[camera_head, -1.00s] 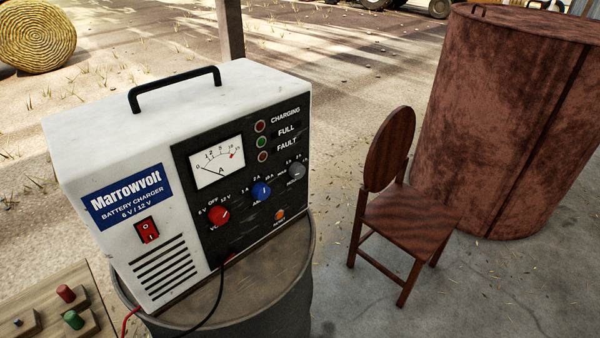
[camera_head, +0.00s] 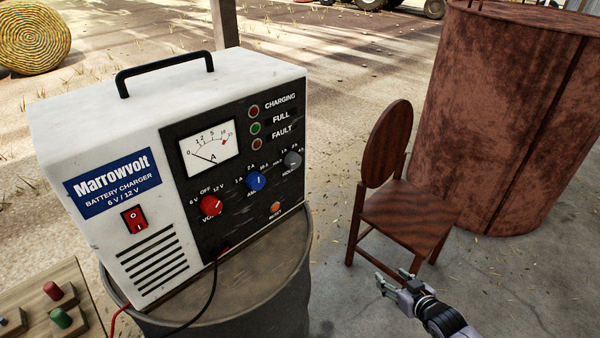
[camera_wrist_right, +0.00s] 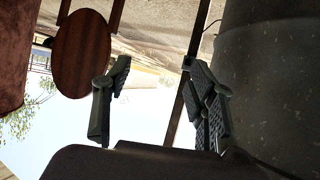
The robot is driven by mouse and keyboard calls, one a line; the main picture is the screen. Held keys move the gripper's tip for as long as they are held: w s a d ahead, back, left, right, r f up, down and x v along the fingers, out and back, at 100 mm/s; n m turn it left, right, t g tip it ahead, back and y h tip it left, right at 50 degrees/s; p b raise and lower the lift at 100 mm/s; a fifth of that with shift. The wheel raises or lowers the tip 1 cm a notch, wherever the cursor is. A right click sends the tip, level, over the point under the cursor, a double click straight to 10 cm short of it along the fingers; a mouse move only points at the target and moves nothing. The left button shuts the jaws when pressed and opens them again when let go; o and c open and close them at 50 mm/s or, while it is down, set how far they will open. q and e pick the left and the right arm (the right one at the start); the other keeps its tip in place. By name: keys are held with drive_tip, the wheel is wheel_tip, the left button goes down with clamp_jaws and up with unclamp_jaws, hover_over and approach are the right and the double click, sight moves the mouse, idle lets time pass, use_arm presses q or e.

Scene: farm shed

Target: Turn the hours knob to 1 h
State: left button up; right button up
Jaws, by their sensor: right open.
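The grey hours knob (camera_head: 293,159) is at the right end of the knob row on the dark panel of the white battery charger (camera_head: 100,122). Its scale marks are too small to read surely. The red volts knob (camera_head: 211,205) and blue amps knob (camera_head: 256,181) sit to its left. My right gripper (camera_head: 391,283) is at the lower right in the head view, in front of the chair, well below and right of the hours knob. Its fingers stand apart and empty in the right wrist view (camera_wrist_right: 158,100). My left gripper is out of view.
The charger stands on a drum (camera_head: 290,290). A wooden chair (camera_head: 405,222) and a large rusty barrel (camera_head: 510,120) are to the right. A board with coloured knobs (camera_head: 30,290) is at the lower left. Open floor lies between drum and chair.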

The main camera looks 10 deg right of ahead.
drive_tip(key=w+a+r+n+t+y+b, duration=0.1)
drive_tip(key=w+a+r+y, duration=0.15)
drive_tip(key=r, duration=0.65)
drive_tip(key=w+a+r+n+t+y, duration=0.1)
drive_tip(key=w+a+r+t, duration=0.15)
drive_tip(key=r, duration=0.55)
drive_tip(key=n+y+b, duration=0.1)
drive_tip(key=n+y, duration=0.2)
drive_tip(key=y, duration=0.3)
approach(296, 164)
use_arm(q)
drive_tip(key=p, duration=0.3)
use_arm(e)
drive_tip(key=shift+g+h, duration=0.25)
drive_tip(key=shift+g, duration=0.2)
drive_tip(key=x, duration=0.6)
drive_tip(key=r+x, duration=0.1)
drive_tip(key=x, duration=0.2)
drive_tip(key=shift+d, duration=0.1)
drive_tip(key=shift+c, duration=0.2)
drive_tip(key=c, duration=1.1)
